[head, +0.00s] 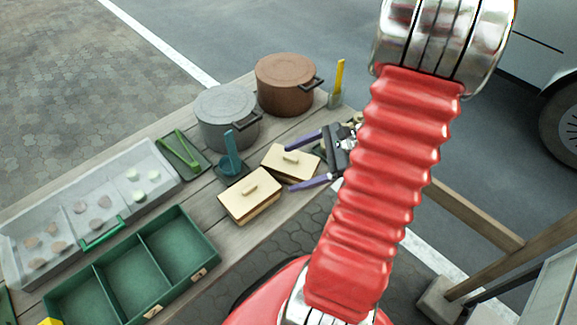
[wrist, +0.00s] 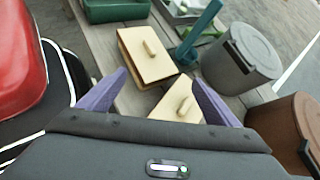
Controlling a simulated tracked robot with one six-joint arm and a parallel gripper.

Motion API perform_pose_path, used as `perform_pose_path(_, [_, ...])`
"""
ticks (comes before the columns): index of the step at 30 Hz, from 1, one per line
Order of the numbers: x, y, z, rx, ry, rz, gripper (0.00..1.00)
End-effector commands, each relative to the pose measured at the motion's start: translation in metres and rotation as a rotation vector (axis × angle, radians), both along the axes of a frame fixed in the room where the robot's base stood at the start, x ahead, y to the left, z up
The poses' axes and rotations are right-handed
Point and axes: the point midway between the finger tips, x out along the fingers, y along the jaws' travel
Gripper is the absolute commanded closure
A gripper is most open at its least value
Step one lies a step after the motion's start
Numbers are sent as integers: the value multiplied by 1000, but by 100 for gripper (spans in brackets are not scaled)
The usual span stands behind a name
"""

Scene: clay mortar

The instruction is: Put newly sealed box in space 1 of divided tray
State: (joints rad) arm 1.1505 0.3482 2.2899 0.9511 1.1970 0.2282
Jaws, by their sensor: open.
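Two cream lidded boxes with bar handles sit on the wooden table. One box (head: 250,197) is nearer the green divided tray; the other box (head: 280,168) is beside it, towards my gripper (head: 289,167). In the wrist view they are the upper box (wrist: 147,58) and the lower box (wrist: 176,106). My gripper's purple fingers are open, one on each side of the lower box in both views; contact cannot be told. I cannot tell which box is newly sealed. The green divided tray (head: 187,213) shows empty compartments; its tags (head: 198,274) are unreadable.
A clear-lidded case (head: 75,220) of food pieces stands behind the tray. Green tongs (head: 180,150), a teal scoop (head: 231,155), a grey pot (head: 226,117) and a brown pot (head: 285,85) line the back. A yellow-handled tool (head: 339,75) stands at right.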

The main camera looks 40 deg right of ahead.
Motion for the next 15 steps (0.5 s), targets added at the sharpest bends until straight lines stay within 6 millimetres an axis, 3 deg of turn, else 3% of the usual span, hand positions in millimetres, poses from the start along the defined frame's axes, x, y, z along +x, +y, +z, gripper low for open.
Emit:
perform_pose_path(9, [-28,-70,-39,248,-26,-372,15])
perform_pose_path(15, [-40,-93,-52,323,-47,-493,15])
